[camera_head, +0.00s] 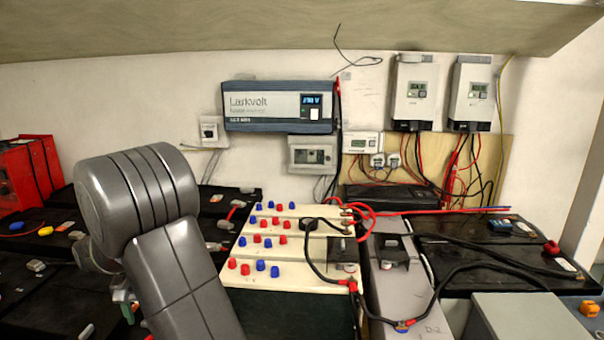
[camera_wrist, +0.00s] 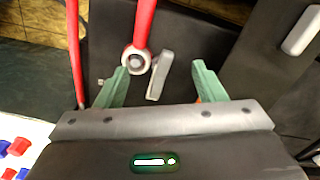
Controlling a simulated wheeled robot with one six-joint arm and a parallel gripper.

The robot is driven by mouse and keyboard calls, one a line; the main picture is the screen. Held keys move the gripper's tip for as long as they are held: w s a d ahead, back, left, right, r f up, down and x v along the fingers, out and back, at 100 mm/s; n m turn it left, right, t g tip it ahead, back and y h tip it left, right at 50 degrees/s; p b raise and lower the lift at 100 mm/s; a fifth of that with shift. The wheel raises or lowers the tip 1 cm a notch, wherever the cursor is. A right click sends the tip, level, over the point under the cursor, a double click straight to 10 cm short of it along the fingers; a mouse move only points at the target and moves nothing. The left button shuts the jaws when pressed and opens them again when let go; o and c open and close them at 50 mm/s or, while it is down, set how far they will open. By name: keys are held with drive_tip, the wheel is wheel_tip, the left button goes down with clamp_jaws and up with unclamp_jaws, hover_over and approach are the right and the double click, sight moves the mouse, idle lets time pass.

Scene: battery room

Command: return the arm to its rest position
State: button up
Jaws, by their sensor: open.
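My grey arm (camera_head: 165,230) rises at the left of the head view, bent at a large rounded joint. Part of my gripper shows low behind it, with a green fingertip at the left edge of the arm. In the wrist view my gripper (camera_wrist: 162,82) has its two green fingers spread apart. Between and just beyond them are a red cable (camera_wrist: 143,22) with a round metal lug and a small grey terminal piece (camera_wrist: 160,74) on a black battery top (camera_wrist: 112,45). Nothing is clearly held. I cannot tell whether a finger touches them.
Cream batteries (camera_head: 285,265) with red and blue caps stand right of my arm, with black and red cables over them. A grey box (camera_head: 520,318) is front right. A red unit (camera_head: 28,175) stands far left. Inverters (camera_head: 280,107) hang on the back wall under a sloping ceiling.

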drive_tip(key=m+b, duration=0.2)
drive_tip(key=m, duration=0.2)
drive_tip(key=shift+a+b, duration=0.1)
drive_tip(key=shift+b, duration=0.3)
drive_tip(key=shift+r, duration=0.55)
